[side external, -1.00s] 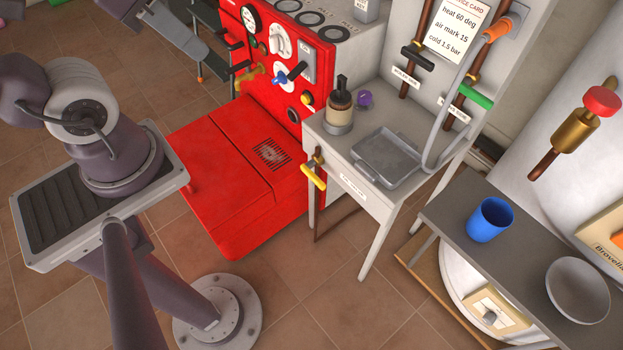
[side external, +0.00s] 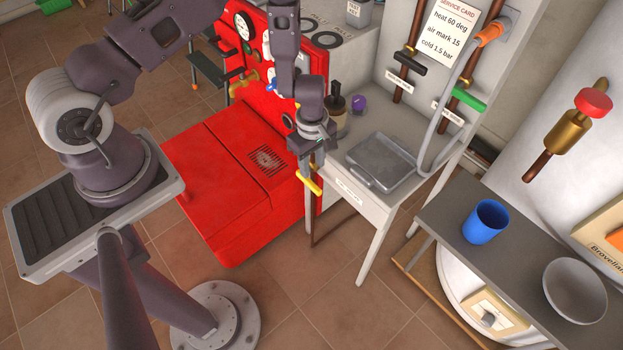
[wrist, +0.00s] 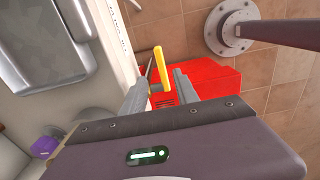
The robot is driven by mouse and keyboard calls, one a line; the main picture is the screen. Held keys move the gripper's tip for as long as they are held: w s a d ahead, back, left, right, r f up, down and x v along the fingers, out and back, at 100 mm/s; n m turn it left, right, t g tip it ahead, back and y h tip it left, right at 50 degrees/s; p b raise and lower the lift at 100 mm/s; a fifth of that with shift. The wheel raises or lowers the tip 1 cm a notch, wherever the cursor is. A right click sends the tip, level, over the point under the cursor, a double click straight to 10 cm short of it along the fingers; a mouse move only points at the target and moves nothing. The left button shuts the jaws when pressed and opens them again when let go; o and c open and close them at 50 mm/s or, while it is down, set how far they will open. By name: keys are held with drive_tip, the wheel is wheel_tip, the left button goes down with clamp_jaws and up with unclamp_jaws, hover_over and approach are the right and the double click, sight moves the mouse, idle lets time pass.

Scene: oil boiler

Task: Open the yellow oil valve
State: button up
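The yellow oil valve handle (side external: 309,181) is on a brown pipe at the left front corner of the grey table. It also shows in the wrist view (wrist: 161,69), as a yellow bar ahead of my fingers. My gripper (side external: 315,160) points down just above the handle in the side view. In the wrist view my gripper (wrist: 162,84) has its two fingers apart, with the lower part of the yellow handle between or just beyond them. I cannot tell whether a finger touches it. My gripper hides the top of the valve in the side view.
The red boiler (side external: 235,180) stands left of the valve. The grey table (side external: 365,192) bears a grey tray (side external: 381,162), a dark-topped bottle (side external: 337,108) and a purple object (side external: 358,103). A shelf with a blue cup (side external: 485,222) is at right. Floor in front is clear.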

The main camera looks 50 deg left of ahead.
sight(312, 183)
wheel_tip(312, 183, down, 7)
drive_tip(key=shift+s+f, duration=0.1)
drive_tip(key=shift+f, duration=0.1)
clamp_jaws()
idle(1.4)
